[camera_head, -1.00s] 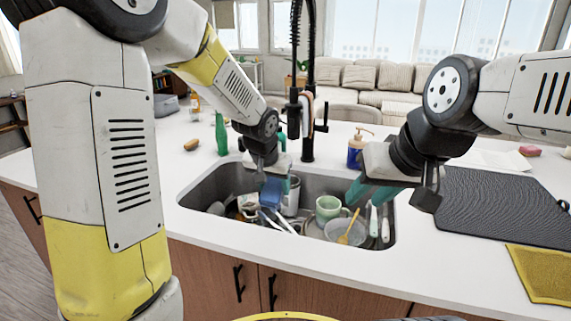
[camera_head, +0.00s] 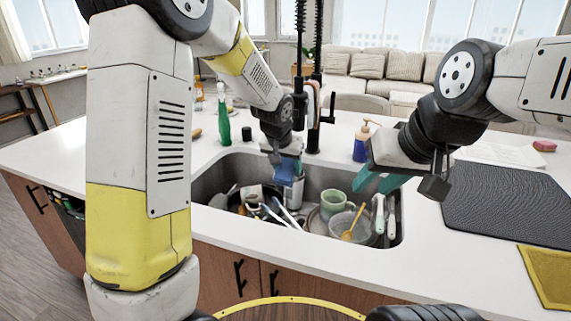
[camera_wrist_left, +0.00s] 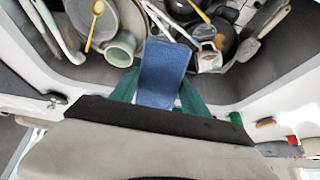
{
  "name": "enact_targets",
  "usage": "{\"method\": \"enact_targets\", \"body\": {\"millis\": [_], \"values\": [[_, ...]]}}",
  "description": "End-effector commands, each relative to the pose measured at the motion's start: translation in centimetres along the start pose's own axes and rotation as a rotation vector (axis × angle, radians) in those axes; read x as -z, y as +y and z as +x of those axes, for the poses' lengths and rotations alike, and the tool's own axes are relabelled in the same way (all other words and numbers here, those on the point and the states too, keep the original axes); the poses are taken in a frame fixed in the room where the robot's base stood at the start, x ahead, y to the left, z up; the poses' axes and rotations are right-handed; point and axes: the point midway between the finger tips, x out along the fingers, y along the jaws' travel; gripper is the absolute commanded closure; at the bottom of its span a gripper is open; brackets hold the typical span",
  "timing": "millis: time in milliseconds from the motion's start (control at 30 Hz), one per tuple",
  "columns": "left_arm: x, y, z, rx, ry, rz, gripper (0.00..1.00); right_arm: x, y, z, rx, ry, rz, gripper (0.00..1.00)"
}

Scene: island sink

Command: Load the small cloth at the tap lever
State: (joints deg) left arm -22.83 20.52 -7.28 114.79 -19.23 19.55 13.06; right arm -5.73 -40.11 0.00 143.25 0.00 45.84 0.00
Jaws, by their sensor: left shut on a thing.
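The small blue cloth (camera_head: 287,171) hangs between the teal fingers of my left gripper (camera_head: 286,160), over the back part of the sink. In the left wrist view the cloth (camera_wrist_left: 165,72) lies flat between the two fingers, with the sink behind it. The black tap (camera_head: 313,128) stands behind the sink, just right of and beyond my left gripper. Its lever (camera_head: 329,107) sticks out on the tap's right side, apart from the cloth. My right gripper (camera_head: 378,183) is open and empty above the right part of the sink.
The sink (camera_head: 398,235) holds a green mug (camera_head: 331,204), bowls, pans and utensils. A blue soap bottle (camera_head: 361,145) and a green bottle (camera_head: 223,124) stand behind it. A dark mat (camera_head: 505,205) and a yellow cloth (camera_head: 547,274) lie at right. The front counter strip is clear.

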Motion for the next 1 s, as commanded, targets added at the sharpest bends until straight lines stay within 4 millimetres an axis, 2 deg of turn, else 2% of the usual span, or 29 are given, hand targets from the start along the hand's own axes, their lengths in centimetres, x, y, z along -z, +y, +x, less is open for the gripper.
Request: {"method": "enact_targets", "body": {"millis": [600, 1000], "values": [[4.6, -0.3, 4.0, 0.0, -0.001, 0.0, 0.9, 0.0, 0.0, 0.0, 0.0, 0.0, 0.0, 0.64], [6.0, -0.4, 5.1, 0.0, 0.0, 0.0, 0.9, 0.0, 0.0, 0.0, 0.0, 0.0, 0.0, 0.64]]}}
